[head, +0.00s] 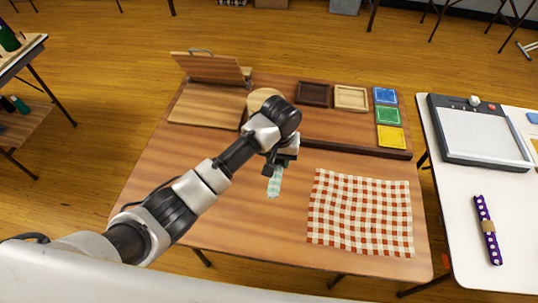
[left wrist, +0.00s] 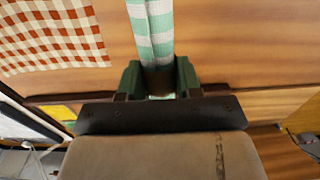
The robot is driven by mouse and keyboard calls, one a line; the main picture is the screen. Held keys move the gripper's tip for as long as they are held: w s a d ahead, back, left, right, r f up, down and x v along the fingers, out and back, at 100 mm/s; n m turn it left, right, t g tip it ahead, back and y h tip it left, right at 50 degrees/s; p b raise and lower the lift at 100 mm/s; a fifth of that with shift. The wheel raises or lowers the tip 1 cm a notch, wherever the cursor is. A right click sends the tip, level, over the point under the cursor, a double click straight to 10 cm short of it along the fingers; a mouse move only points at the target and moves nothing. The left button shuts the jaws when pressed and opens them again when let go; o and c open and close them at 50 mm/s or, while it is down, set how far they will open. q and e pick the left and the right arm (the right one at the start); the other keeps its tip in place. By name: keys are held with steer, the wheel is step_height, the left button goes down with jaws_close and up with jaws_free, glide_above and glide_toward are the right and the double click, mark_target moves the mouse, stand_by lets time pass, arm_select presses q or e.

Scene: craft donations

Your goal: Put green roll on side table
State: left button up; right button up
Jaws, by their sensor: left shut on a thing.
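The green roll (head: 275,182), with pale green and white bands, hangs below my left gripper (head: 279,164) above the middle of the wooden table (head: 200,222). In the left wrist view the roll (left wrist: 152,32) sits between the two dark green fingers, which are shut on it; its far end runs out of the picture. A white side table (head: 450,222) stands at the right, apart from the wooden one. My right gripper is in neither view.
A red checked cloth (head: 360,215) lies right of the roll. Wooden trays (head: 351,97) and a hinged wooden stand (head: 210,68) are behind. The white table holds a purple dotted roll (head: 482,212) and a flat grey device (head: 483,135); its front left is clear. Another table (head: 28,48) is at far left.

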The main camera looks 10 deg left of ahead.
arm_select(q)
steer(key=p, duration=0.3)
glide_above(242, 199)
steer(key=f, duration=0.4)
steer(key=d+f, duration=0.1)
steer(key=f, duration=0.1)
steer(key=shift+w, duration=0.2)
steer(key=shift+s+a+f, duration=0.15)
steer(key=shift+a+f, duration=0.05)
steer(key=shift+a, duration=0.1)
steer(key=shift+s+a+f, duration=0.1)
steer(key=shift+f, duration=0.1)
step_height(242, 199, down, 3)
steer(key=shift+f, duration=0.45)
steer(key=shift+f, duration=0.15)
steer(key=o, duration=0.9)
